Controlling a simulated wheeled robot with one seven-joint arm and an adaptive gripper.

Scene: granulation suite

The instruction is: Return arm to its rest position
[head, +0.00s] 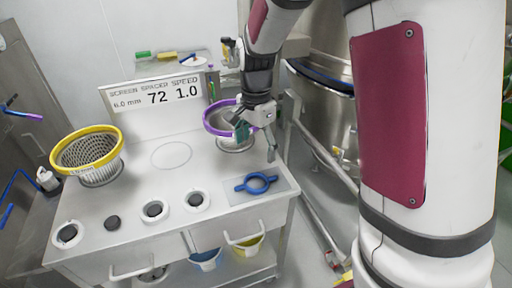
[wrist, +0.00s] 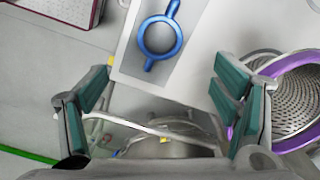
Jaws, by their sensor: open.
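My gripper (head: 257,146) hangs from my arm above the right part of the steel cart, in front of the purple-rimmed basket (head: 220,130) in the head view. Its jaws are apart with nothing between them. In the wrist view my gripper (wrist: 160,98) shows two teal-padded fingers spread wide. The blue two-handled ring (wrist: 160,37) lies beyond the fingers, and the purple-rimmed basket (wrist: 300,100) is beside the right finger. My arm hides part of the purple basket in the head view.
A yellow-rimmed basket (head: 88,152) stands at the cart's left. The blue ring (head: 256,183) lies on a grey plate at the right front. Several round spacers line the front edge. A sign (head: 155,93) stands behind. A steel vessel (head: 325,110) is to the right.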

